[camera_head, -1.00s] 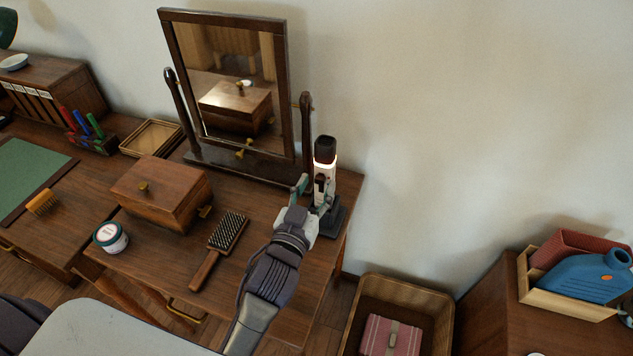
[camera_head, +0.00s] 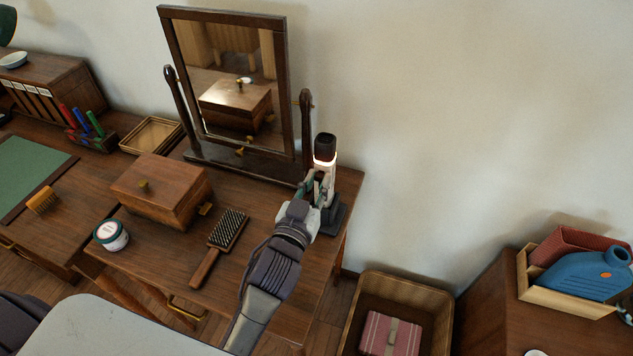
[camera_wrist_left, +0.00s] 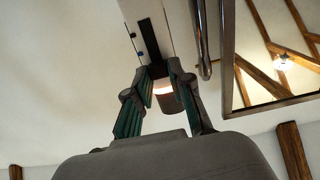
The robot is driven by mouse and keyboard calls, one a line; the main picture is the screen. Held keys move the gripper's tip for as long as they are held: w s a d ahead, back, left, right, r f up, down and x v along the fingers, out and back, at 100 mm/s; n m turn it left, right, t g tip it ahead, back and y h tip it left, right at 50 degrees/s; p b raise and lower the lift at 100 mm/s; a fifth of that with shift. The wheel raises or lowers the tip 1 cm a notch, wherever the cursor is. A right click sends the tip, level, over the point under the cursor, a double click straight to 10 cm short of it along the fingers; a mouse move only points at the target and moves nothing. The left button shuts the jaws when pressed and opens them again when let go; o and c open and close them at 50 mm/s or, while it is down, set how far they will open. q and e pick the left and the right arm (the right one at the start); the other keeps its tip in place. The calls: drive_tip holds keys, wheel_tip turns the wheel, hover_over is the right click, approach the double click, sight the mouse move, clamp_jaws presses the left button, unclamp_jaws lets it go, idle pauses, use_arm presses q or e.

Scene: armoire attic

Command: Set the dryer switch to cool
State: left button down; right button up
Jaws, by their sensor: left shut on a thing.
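The dryer (camera_head: 325,148) stands upright in its dark stand at the right end of the dressing table, a white body with a black top and a glowing orange ring. My left gripper (camera_head: 319,182) is at the front of the dryer, below the glowing ring. In the left wrist view its fingers (camera_wrist_left: 163,78) close around a small dark part at the end of the strip, which seems to be the switch. The fingers mostly hide it, so its setting cannot be read. My right gripper is not in view.
A framed mirror (camera_head: 240,80) stands just left of the dryer. A wooden box (camera_head: 160,190), a hairbrush (camera_head: 227,232) and a jar (camera_head: 111,235) are on the table (camera_head: 260,270). An open wooden bin (camera_head: 440,300) stands on the floor to the right.

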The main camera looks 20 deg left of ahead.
use_arm(q)
wheel_tip(320, 180, down, 2)
drive_tip(key=shift+f+b, duration=0.1)
drive_tip(key=shift+b, duration=0.35)
drive_tip(key=c, duration=1)
unclamp_jaws()
drive_tip(key=shift+s, duration=0.1)
drive_tip(key=s, duration=1.2)
drive_tip(key=shift+a, duration=0.2)
